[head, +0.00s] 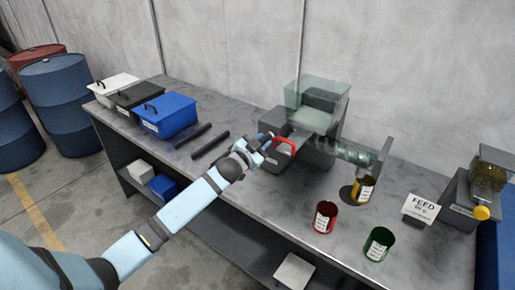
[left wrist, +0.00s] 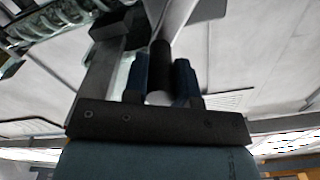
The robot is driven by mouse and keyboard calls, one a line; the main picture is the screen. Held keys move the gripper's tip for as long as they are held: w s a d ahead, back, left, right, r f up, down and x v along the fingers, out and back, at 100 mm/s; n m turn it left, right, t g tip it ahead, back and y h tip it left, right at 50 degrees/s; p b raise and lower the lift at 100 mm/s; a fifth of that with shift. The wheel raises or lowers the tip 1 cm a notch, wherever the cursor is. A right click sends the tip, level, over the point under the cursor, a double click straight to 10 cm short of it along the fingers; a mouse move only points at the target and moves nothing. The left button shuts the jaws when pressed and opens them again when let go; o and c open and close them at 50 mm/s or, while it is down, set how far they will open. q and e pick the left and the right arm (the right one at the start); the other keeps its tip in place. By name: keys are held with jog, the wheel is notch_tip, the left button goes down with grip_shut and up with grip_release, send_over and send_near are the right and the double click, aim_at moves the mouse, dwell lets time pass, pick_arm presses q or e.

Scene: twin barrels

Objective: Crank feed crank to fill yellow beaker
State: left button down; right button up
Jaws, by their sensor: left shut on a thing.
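The feed machine (head: 312,110) stands near the back of the bench, with a clear hopper on top and a clear screw tube (head: 345,150) running right. A red crank part (head: 285,146) shows on its near left side. My left gripper (head: 266,141) is at this crank. In the left wrist view, its two blue fingers (left wrist: 160,82) are shut on a dark round feed crank handle (left wrist: 160,55). The yellow beaker (head: 362,190) stands upright under the tube's right end; its fill level cannot be told. My right gripper is not in view.
A red beaker (head: 325,217) and a green beaker (head: 379,244) stand near the front edge. A "FEED" sign (head: 422,208) and a grey device with a yellow knob (head: 470,200) are at right. Two black bars (head: 202,141) and lidded bins (head: 166,115) are at left.

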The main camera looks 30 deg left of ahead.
pick_arm(q)
jog(key=shift+a+r+n+p, duration=0.5)
jog(key=shift+n+p, duration=0.15)
jog(key=shift+n, duration=0.25)
jog(key=a+n+p, duration=0.1)
jog(key=n, duration=0.2)
jog(key=a+n+p, duration=0.1)
jog(key=a+n, duration=0.1)
jog(key=n, duration=0.1)
jog(key=a+n+p, duration=0.1)
jog(key=a+n, duration=0.1)
jog(key=n, duration=0.1)
jog(key=shift+w+n, duration=0.25)
jog(key=shift+n, duration=0.05)
jog(key=shift+f, duration=0.1)
jog(key=c, duration=0.9)
grip_release()
